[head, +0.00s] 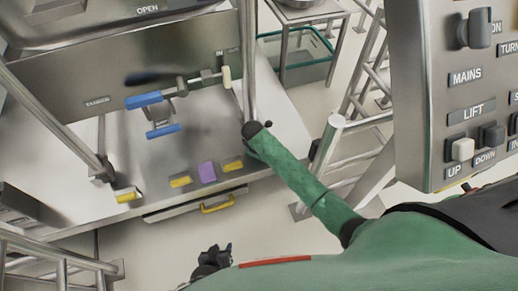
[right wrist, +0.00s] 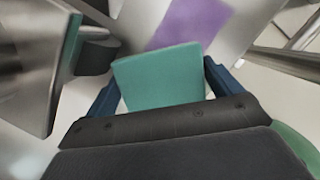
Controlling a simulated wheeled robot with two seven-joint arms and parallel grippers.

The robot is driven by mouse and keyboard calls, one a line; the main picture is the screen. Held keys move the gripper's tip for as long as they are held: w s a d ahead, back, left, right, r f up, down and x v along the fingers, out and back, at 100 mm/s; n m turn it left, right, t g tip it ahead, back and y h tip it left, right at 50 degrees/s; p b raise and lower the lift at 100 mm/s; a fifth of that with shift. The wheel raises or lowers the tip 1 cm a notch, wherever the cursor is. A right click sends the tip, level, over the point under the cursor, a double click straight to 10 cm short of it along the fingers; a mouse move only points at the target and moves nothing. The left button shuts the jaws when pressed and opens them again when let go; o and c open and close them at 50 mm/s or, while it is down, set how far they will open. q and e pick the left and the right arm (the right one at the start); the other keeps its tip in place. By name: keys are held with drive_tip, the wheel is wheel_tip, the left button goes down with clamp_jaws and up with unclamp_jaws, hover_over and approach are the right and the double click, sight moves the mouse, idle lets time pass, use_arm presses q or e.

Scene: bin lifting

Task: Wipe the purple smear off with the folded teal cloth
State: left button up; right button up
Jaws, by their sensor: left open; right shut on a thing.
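The purple smear (head: 207,172) is a patch on the front edge of the grey metal surface, between two yellow marks. It also shows in the right wrist view (right wrist: 190,22), just beyond the cloth. The folded teal cloth (right wrist: 158,76) is a flat square between the dark blue fingers of my right gripper (right wrist: 162,85), which is shut on it. Whether the cloth touches the surface I cannot tell. In the head view the right gripper and cloth are hidden; my green right arm reaches toward the metal post. My left gripper (head: 212,260) is open and empty, low in the head view, away from the smear.
A steel post (head: 247,60) rises close to my right forearm. A blue-handled lever (head: 145,99) sits behind the smear, and a yellow handle (head: 217,205) is below it. A control panel (head: 465,90) stands at right. Metal rails (head: 375,120) lie between the post and panel.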

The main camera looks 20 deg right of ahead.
drive_tip(key=shift+f, duration=0.95)
idle(0.4)
drive_tip(key=shift+d, duration=0.1)
